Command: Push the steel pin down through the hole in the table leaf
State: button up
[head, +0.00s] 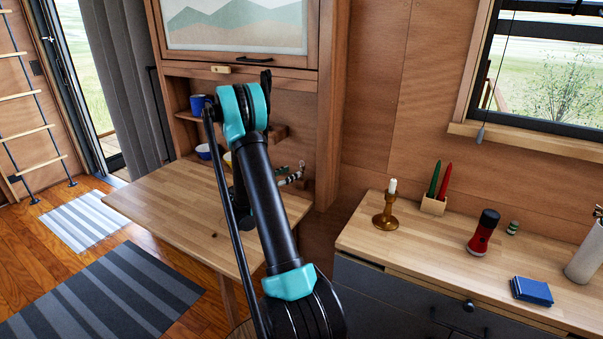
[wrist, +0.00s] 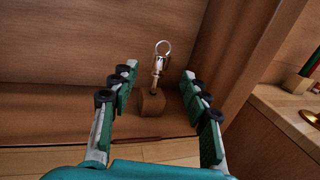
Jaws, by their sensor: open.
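The steel pin (wrist: 158,66), with a ring at its top, stands upright in a small brown wooden block (wrist: 152,103) in the wrist view. My gripper (wrist: 160,72) is open, with one finger on each side of the pin and visible gaps between them. The table leaf (head: 175,210) is a light wooden top in the head view; a strip of light wood also shows low in the wrist view (wrist: 172,152). In the head view my arm covers part of the leaf, and the pin cannot be made out clearly.
A wooden wall cabinet (head: 240,62) and a shelf with a blue mug (head: 198,104) stand behind the leaf. The leaf's left part is clear.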

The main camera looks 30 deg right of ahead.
aim_at(300, 169)
jog(key=shift+x, duration=3.8)
jog(key=shift+f, duration=0.1)
jog(key=shift+c, duration=0.5)
grip_shut()
